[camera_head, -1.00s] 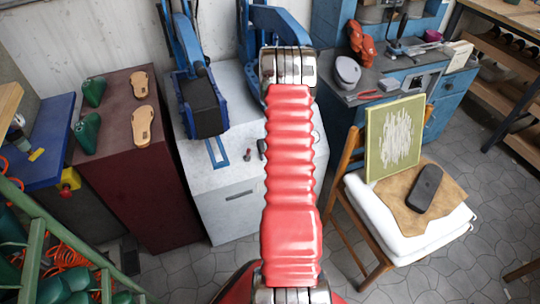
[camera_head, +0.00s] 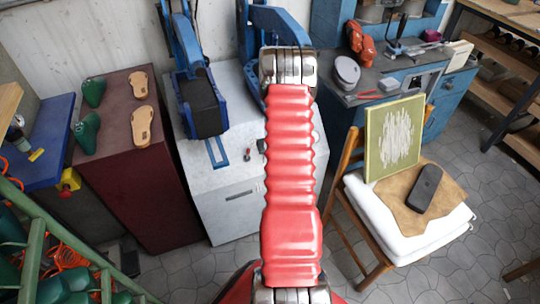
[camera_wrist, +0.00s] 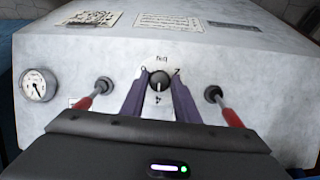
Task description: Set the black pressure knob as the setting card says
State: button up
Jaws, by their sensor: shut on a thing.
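The black pressure knob (camera_wrist: 160,82) sits on the front of a pale grey machine (camera_wrist: 210,55) in the wrist view, with a light pointer mark on its face. Small printed marks surround it, too small to read surely. My gripper (camera_wrist: 160,92) has its two purple fingers on either side of the knob, shut on it. Several printed cards lie on the top face, including a left card (camera_wrist: 92,18), a middle card (camera_wrist: 168,21) and a small right card (camera_wrist: 233,25). Their text is not readable. In the head view my arm hides the knob and gripper.
A round dial gauge (camera_wrist: 38,85) is left of the knob. Red-handled levers flank it, one left (camera_wrist: 93,94) and one right (camera_wrist: 222,104), close to my fingers. A maroon cabinet (camera_head: 165,205) stands left in the head view, a chair (camera_head: 400,235) right.

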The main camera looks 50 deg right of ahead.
jog(key=shift+w+a+f+m, duration=0.1)
jog(key=shift+a+m, duration=0.1)
jog(key=shift+m, duration=0.3)
dwell(0.4)
jog(key=m, duration=0.2)
jog(key=m+t+y, duration=0.1)
jog(key=shift+d+m+y, duration=0.15)
jog(key=shift+m+y, duration=0.15)
jog(key=shift+m, duration=0.1)
jog(key=m+t, duration=0.1)
jog(key=m, duration=0.2)
jog(key=m+t+y, duration=0.1)
jog(key=m, duration=0.1)
jog(key=shift+s+d+m, duration=0.1)
jog(key=shift+s+m, duration=0.1)
jog(key=shift+m, duration=0.2)
jog(key=m+t, duration=0.2)
jog(key=m, duration=0.3)
jog(key=shift+s+f+m, duration=0.1)
jog(key=shift+s+m, duration=0.05)
jog(key=shift+m, duration=0.25)
jog(key=m+t, duration=0.1)
jog(key=m, duration=0.2)
jog(key=m+t+h, duration=0.1)
jog(key=m, duration=0.1)
jog(key=shift+f+m, duration=0.1)
jog(key=shift+m, duration=0.3)
jog(key=shift+s, duration=0.1)
jog(key=o, duration=1)
jog(key=shift+d, duration=0.1)
